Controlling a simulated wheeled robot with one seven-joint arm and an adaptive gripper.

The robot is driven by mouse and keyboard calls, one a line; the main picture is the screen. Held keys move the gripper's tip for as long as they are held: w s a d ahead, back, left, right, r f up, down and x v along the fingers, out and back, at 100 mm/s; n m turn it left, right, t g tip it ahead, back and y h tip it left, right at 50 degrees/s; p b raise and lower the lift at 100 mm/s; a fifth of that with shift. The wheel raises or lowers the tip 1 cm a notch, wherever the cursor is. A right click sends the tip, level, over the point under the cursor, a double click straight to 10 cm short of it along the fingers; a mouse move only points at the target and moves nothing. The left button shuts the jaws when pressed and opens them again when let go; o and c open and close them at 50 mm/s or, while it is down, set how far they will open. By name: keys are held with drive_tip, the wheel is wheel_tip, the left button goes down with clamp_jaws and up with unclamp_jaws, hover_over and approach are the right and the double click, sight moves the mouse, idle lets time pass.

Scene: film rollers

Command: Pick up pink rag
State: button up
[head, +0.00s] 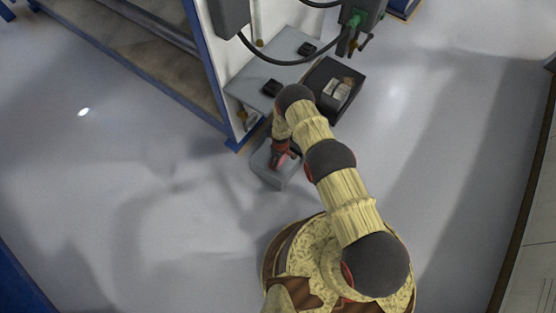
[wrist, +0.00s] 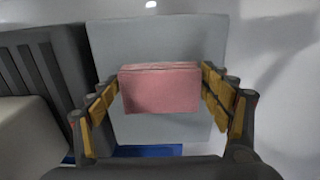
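The pink rag (wrist: 160,90) is a folded, block-shaped bundle in the middle of the wrist view. My gripper (wrist: 161,88) has one yellow-padded finger against each side of it, with no clear gap on either side, so it looks shut on the rag. Behind the rag is a flat grey surface (wrist: 120,35), the top of a small grey stand. In the head view my gripper (head: 283,153) points down over the grey stand (head: 275,178), with a bit of pink at its tips. Whether the rag rests on the stand or is just above it, I cannot tell.
A black bin (head: 348,72) with items in it stands beyond the stand. Beside it is a grey-topped bench (head: 262,78) with small dark objects. A blue-framed shelf (head: 150,60) is at the upper left. The floor to the left and right is open.

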drive_tip(key=c, duration=0.6)
drive_tip(key=shift+c, duration=0.3)
drive_tip(key=shift+r, duration=0.1)
